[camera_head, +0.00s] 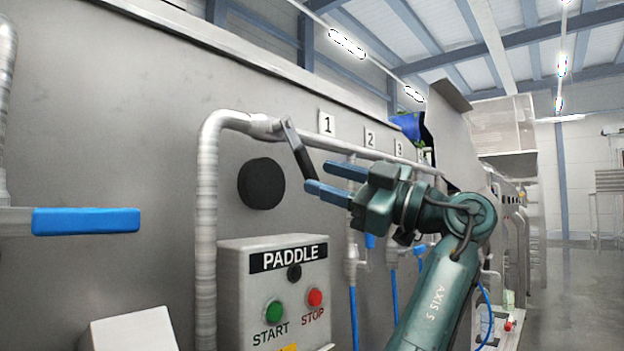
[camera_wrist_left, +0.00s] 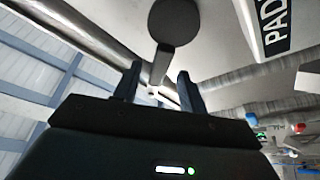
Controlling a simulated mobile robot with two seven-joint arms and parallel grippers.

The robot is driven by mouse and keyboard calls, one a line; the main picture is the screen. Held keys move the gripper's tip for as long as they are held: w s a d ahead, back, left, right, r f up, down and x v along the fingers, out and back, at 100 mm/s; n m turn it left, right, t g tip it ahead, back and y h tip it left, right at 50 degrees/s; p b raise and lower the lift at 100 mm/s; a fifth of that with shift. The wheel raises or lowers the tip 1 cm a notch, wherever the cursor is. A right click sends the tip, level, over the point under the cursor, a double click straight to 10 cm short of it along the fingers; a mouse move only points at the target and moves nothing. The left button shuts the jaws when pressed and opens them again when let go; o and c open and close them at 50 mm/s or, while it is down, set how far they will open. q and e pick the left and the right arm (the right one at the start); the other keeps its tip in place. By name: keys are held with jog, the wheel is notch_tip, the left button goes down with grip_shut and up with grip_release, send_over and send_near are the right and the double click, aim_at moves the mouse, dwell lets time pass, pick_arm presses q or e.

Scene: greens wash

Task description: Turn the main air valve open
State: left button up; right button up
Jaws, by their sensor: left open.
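A valve with a dark lever (camera_head: 299,155) sits on the pipe near the number 1 plate. The lever slants down to the right, at an angle to the pipe. No label naming it the main air valve is readable. My left gripper (camera_head: 318,179) is open, its two blue fingers pointing left at the lever's lower end. In the left wrist view the open left gripper (camera_wrist_left: 158,86) shows a grey lever-like part between or just beyond its fingers. I cannot tell whether a finger touches it. My right gripper is not in view.
A blue handle (camera_head: 86,221) lies level at the left. A round black disc (camera_head: 261,183) is on the metal panel. The PADDLE control box (camera_head: 240,285) with start and stop buttons stands below. Numbered pipes with blue hoses (camera_head: 354,318) run behind my arm.

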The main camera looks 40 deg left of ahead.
pick_arm(q)
jog(key=b+v, duration=0.1)
jog(key=v, duration=0.8)
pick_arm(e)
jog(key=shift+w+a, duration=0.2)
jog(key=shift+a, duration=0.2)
pick_arm(q)
jog(key=shift+d, duration=0.15)
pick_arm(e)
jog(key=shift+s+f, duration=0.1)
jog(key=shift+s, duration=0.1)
